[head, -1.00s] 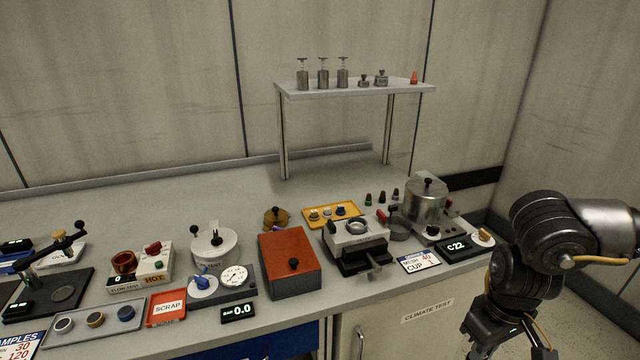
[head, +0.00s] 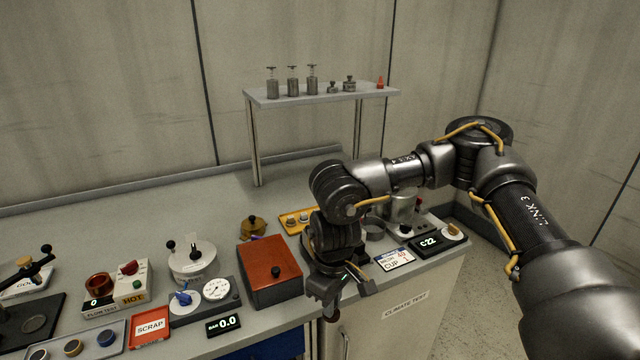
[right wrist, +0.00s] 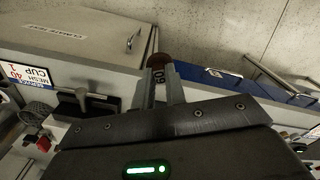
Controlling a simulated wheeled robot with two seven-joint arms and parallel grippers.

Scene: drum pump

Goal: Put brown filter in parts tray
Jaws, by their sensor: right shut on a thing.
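My right gripper (head: 328,298) is just past the front edge of the bench, in front of the orange box. Its fingers (right wrist: 159,88) are shut on a small brown piece marked 60, the brown filter (right wrist: 158,61); in the head view only a dark brown bit (head: 331,316) of it shows below the fingers. A yellow tray (head: 300,232) with small pieces stands behind the orange box, partly hidden by my right arm. A grey tray (head: 90,345) with round pieces is at the lower left. I cannot tell which is the parts tray. My left gripper is out of view.
A shelf (head: 320,96) stands behind. The bench behind the yellow tray is clear.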

